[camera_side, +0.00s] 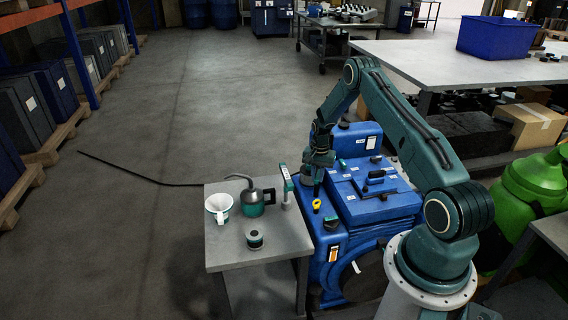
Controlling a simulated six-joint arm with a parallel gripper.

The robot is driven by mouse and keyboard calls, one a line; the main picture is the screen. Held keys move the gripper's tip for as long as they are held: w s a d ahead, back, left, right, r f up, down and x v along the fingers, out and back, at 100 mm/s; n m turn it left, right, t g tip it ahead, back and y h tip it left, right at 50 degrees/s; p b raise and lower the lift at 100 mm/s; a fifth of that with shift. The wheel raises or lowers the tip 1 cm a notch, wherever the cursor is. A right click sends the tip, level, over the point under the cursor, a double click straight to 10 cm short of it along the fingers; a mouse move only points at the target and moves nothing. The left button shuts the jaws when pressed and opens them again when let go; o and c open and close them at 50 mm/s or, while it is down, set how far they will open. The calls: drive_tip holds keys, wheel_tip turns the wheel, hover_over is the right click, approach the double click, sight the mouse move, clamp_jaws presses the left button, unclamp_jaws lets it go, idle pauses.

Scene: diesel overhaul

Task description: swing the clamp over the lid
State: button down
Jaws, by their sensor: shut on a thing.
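The blue engine (334,243) stands right of the small grey table. Its raised blue lid (372,208) carries a black bar-shaped handle (376,181). My gripper (317,184) points down at the lid's left side, above the engine's left edge. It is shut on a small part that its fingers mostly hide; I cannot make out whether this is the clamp. A yellow ring (316,204) shows just below the fingertips. No clamp can be clearly told apart on the lid at this size.
The grey table (275,245) holds a white funnel (219,205), a teal can (252,203) with a spout, a small round jar (254,239) and an upright white-and-teal tool (286,186) close to my gripper. A workbench with a blue bin (497,37) stands behind. The left floor is mostly open.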

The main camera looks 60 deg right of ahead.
drive_tip(key=shift+n, duration=3.1)
drive_tip(key=c, duration=1.4)
unclamp_jaws()
drive_tip(key=shift+o, duration=0.2)
drive_tip(key=shift+r, duration=0.15)
drive_tip(key=shift+r, duration=2.6)
drive_tip(key=shift+r, duration=0.1)
